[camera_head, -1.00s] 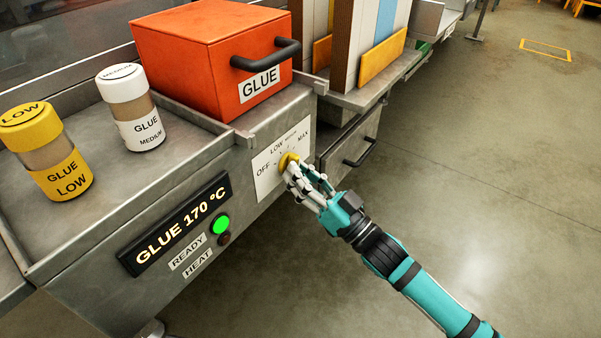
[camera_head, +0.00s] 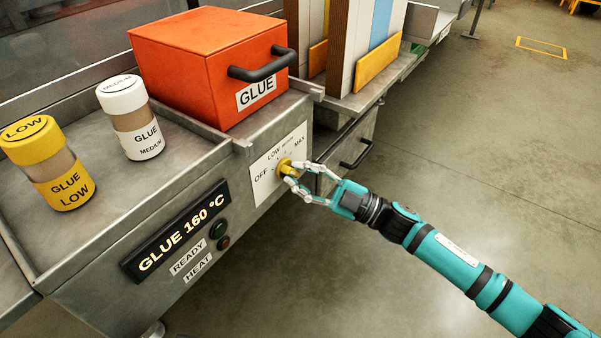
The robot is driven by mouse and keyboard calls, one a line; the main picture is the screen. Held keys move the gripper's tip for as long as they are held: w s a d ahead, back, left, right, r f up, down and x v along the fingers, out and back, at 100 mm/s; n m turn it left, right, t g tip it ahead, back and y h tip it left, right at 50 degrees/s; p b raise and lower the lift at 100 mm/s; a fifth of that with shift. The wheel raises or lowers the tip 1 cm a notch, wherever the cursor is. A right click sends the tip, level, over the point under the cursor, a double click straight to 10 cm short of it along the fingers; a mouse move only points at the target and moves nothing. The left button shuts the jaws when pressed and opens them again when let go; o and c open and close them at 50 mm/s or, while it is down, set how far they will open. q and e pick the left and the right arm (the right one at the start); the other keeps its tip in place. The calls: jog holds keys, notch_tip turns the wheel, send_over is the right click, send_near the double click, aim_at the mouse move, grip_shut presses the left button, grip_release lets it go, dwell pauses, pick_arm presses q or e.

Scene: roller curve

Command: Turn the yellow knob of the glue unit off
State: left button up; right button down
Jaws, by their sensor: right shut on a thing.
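The glue unit (camera_head: 85,278) is a grey metal cabinet with a white dial plate (camera_head: 265,184) on its front, marked OFF, LOW, MEDIUM and MAX. The yellow knob (camera_head: 284,168) sits on this plate, partly covered by fingers. I cannot tell which mark it points at. My right gripper (camera_head: 290,174) is shut on the knob, with its arm coming in from the lower right. The display (camera_head: 178,230) reads GLUE 160 °C. The READY lamp (camera_head: 219,228) is dark. The HEAT lamp (camera_head: 223,243) is also dark. My left gripper is not in view.
An orange GLUE box (camera_head: 190,62) with a black handle stands on top. A yellow LOW jar (camera_head: 66,190) and a white MEDIUM jar (camera_head: 128,98) stand in the left tray. A drawer handle (camera_head: 357,154) juts out right of the dial. The floor at right is clear.

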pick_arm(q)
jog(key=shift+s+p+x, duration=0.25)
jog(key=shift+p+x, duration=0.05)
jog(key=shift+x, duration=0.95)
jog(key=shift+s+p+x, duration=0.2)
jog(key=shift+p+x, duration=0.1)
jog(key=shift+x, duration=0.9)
pick_arm(e)
jog(key=shift+w+r+n+g+h, duration=0.2)
jog(key=shift+n+g, duration=0.3)
jog(key=shift+n, duration=0.7)
jog(key=shift+s+r+n+g+h, duration=0.1)
jog(key=shift+r+n+g, duration=0.3)
jog(key=shift+n, duration=0.8)
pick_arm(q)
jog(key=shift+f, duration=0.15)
pick_arm(e)
jog(key=shift+f, duration=0.15)
jog(key=c, duration=1.4)
grip_release()
jog(key=shift+o, duration=0.6)
jog(key=shift+a+f, duration=0.15)
jog(key=shift+f, duration=0.1)
jog(key=shift+d+f, duration=0.1)
jog(key=shift+d, duration=0.2)
jog(key=v, duration=1.1)
jog(key=shift+d, duration=0.25)
